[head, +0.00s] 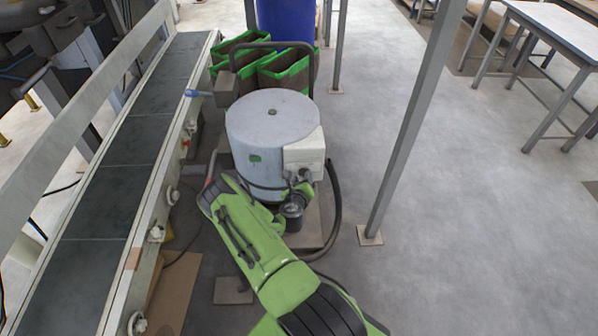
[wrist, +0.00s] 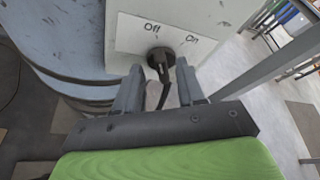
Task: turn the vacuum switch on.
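The vacuum (head: 262,130) is a pale grey-blue drum with a light switch box (head: 304,154) on its right side. In the wrist view the box's white panel (wrist: 128,38) carries the words "Off" at left and "On" at right. A black rotary switch (wrist: 160,58) sits below and between these words. My gripper (wrist: 157,77) is at the panel with its two grey fingers apart, one on each side of the switch. I cannot tell whether the fingers touch it. The switch's exact pointing is hard to read.
A conveyor (head: 125,160) runs along the left. Green-rimmed bins (head: 285,68) and a blue barrel (head: 287,20) stand behind the vacuum. A dark hose (head: 336,205) curves down its right side. A grey post (head: 412,125) stands to the right, with open floor beyond.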

